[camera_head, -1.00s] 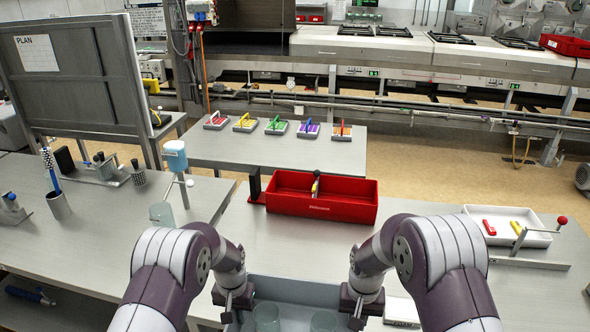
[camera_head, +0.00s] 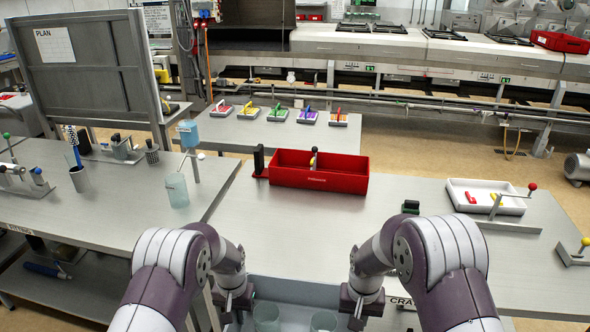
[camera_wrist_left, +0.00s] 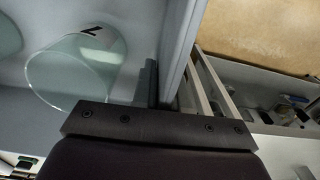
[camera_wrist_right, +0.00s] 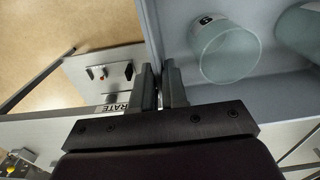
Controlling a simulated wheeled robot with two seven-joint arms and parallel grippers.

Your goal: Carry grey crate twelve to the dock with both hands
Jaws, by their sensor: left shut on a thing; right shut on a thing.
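The grey crate (camera_head: 290,288) is at the bottom centre of the head view, between my two arms, with glass beakers (camera_head: 267,315) inside; its lower part is cut off. My left gripper (camera_head: 230,312) is shut on its left wall, which also shows in the left wrist view (camera_wrist_left: 182,40). My right gripper (camera_head: 358,316) is shut on its right wall, which also shows in the right wrist view (camera_wrist_right: 152,25). A marked beaker (camera_wrist_right: 222,50) stands inside near the right wall. I see no crate number. I cannot pick out the dock for certain; a partly hidden "CRA…" label (camera_head: 401,301) shows beside my right arm.
The bench ahead holds a red tray (camera_head: 345,184) and a white tray (camera_head: 510,208). A left bench (camera_head: 110,205) holds tools and a beaker (camera_head: 177,190). Farther back, a table (camera_head: 270,140) holds several coloured-handled items. Open floor (camera_head: 420,160) shows behind the benches.

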